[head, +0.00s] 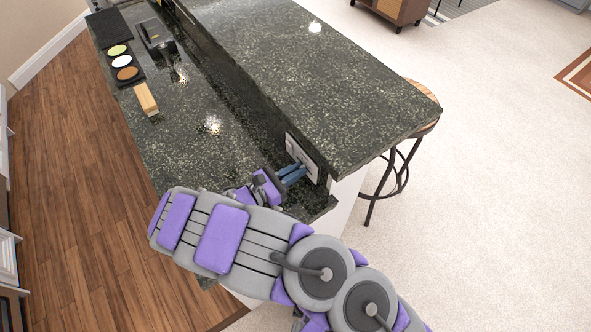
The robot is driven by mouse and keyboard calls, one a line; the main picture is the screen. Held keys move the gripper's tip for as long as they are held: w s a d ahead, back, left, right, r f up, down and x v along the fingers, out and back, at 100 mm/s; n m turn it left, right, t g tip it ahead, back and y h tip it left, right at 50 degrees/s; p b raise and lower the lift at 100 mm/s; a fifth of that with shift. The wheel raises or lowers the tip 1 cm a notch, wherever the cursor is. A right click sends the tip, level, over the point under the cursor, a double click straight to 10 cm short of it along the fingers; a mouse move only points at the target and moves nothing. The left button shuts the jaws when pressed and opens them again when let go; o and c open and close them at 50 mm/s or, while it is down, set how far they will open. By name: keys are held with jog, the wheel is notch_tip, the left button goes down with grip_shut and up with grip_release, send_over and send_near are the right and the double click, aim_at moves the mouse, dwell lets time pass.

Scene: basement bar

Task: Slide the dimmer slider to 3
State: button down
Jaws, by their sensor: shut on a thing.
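A pale wall plate (294,147) is set upright in the dark face below the raised counter, near its right end. The dimmer slider is not visible as a separate part; my arm's end and the small scale hide it. My gripper (301,169), with blue fingers, reaches in from the left and has its tips at the plate's lower part. The fingers lie close together, shut on the dimmer slider at the plate. The scale marks, including 3, cannot be read.
The raised dark granite bar (300,60) overhangs just above and right of the plate. The lower counter (190,140) holds a tray of bowls (123,62), a wooden block (146,99) and a dark box. A stool (405,165) stands right. Wooden floor lies left.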

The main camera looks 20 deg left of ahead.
jog(key=c, duration=1.5)
grip_release()
jog(key=shift+s+d, duration=0.1)
jog(key=shift+d, duration=0.1)
jog(key=o, duration=0.3)
jog(key=shift+o, duration=0.2)
jog(key=shift+a, duration=0.15)
jog(key=shift+s+a, duration=0.15)
jog(key=shift+a, duration=0.05)
jog(key=p+v, duration=0.3)
jog(key=v, duration=1.4)
jog(key=shift+f, duration=0.1)
